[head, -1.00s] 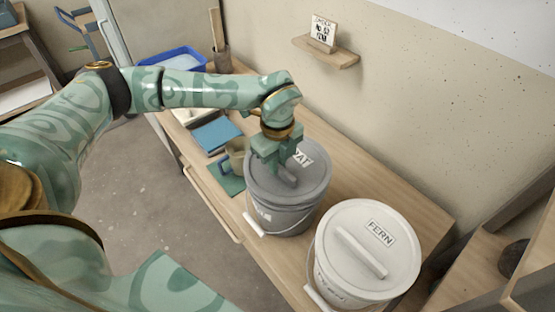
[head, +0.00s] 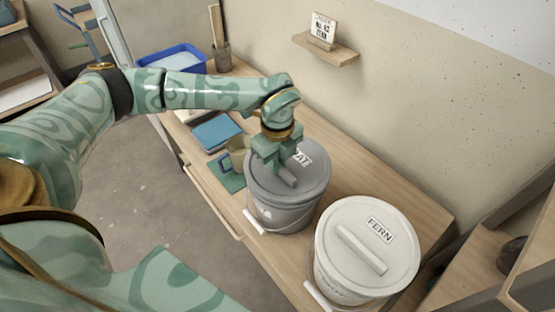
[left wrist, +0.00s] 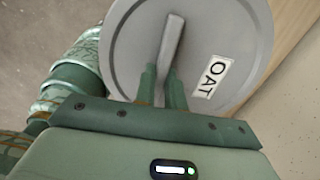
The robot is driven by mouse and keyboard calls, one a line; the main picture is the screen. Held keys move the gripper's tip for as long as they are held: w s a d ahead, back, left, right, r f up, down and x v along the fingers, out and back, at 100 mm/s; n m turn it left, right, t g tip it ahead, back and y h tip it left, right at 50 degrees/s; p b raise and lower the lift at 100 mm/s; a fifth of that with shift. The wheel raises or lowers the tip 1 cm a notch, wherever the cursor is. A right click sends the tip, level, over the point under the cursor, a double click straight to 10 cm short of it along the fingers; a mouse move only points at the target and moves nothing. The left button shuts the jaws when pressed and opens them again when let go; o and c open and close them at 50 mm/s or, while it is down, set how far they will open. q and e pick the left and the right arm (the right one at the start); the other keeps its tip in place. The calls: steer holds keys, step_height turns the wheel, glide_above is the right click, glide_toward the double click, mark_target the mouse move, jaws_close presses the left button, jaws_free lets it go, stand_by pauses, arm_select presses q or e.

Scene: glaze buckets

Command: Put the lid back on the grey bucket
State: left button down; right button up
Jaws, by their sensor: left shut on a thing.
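The grey bucket (head: 285,214) stands on the wooden bench. Its grey lid (head: 312,181), with an OAT label, lies over the bucket's mouth and looks about level; I cannot tell whether it is pressed fully down. My left gripper (head: 284,174) reaches down from above and is shut on the lid's bar handle. In the left wrist view the lid (left wrist: 130,50) fills the upper middle, and the fingers (left wrist: 162,85) are on both sides of the handle (left wrist: 172,35). My right gripper is not in view.
A white bucket (head: 335,275) with a FERN lid (head: 340,215) stands close by at the right front. A small wall shelf (head: 326,50) is behind.

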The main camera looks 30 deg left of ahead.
arm_select(q)
steer(key=shift+f, duration=0.1)
stand_by(0.6)
steer(key=c, duration=0.9)
jaws_free()
step_height(320, 180, up, 7)
steer(key=p, duration=0.6)
steer(key=shift+p, duration=0.4)
jaws_close()
